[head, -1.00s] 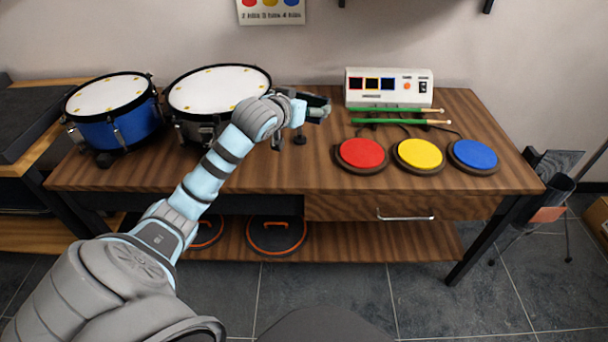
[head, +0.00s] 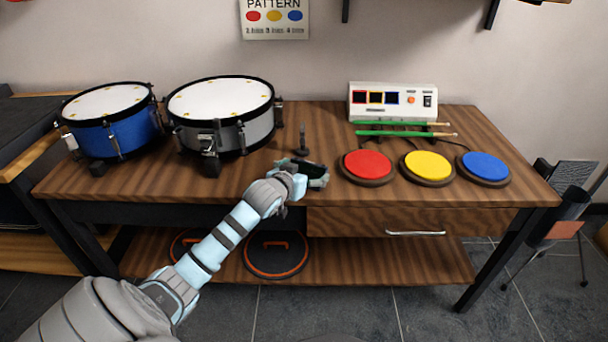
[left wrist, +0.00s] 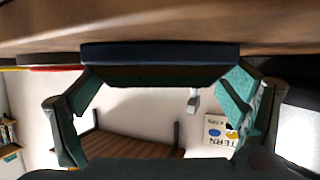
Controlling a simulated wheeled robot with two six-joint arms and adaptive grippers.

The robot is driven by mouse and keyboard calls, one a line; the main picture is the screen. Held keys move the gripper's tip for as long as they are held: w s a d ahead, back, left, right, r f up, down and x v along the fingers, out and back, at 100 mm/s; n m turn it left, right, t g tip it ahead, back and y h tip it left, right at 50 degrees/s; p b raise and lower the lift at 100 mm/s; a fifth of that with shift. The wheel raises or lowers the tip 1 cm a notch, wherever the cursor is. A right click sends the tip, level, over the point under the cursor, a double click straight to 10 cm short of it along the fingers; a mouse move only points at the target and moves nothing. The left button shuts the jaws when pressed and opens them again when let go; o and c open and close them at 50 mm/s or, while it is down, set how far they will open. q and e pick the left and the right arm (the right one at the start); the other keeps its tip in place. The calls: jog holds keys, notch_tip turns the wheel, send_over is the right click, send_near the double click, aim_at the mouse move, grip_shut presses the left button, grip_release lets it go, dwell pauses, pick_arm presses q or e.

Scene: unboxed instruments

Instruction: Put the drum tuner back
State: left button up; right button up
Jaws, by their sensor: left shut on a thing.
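My left gripper (head: 316,174) is shut on a dark, flat thing, which I take to be the drum tuner (left wrist: 160,54). It is above the front part of the wooden table, left of the red pad. In the left wrist view, the dark bar spans between the teal fingertips of the gripper (left wrist: 158,85). In the head view only a small dark part of it shows. A small black upright stand (head: 302,143) with a round base is on the table just behind the gripper. My right gripper is not in view.
A grey drum (head: 222,103) and a blue drum (head: 112,121) stand at the left. Red (head: 367,165), yellow (head: 427,166) and blue (head: 486,166) pads lie right of the gripper. Green sticks (head: 400,134) lie before a white control box (head: 393,101). A closed drawer (head: 415,222) is below.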

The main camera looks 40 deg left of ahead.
pick_arm(q)
jog(key=o, duration=1.1)
jog(key=shift+r, duration=0.1)
